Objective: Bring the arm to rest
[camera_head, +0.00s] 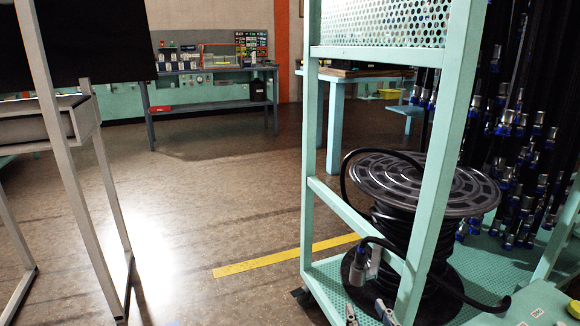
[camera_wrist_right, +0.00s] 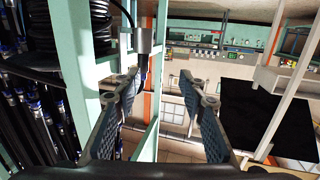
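My right gripper (camera_head: 367,313) shows at the bottom of the head view, only its two grey fingertips in sight, just below the hose end. In the right wrist view, the right gripper (camera_wrist_right: 160,90) has its two fingers wide apart with nothing between them. A black hose is wound on a grey-flanged reel (camera_head: 425,183) inside the green rack. Its grey metal end fitting (camera_head: 365,266) hangs at the rack's front; in the wrist view the fitting (camera_wrist_right: 143,40) appears beyond the left finger, apparently clear of the grip. My left gripper is out of view.
The green rack's upright post (camera_head: 443,150) and lower rail stand close to the right gripper. Several hoses with blue and silver ends (camera_head: 510,150) hang at the right. A grey-framed stand (camera_head: 65,140) is at the left. The floor (camera_head: 200,210) between is clear, with a yellow stripe.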

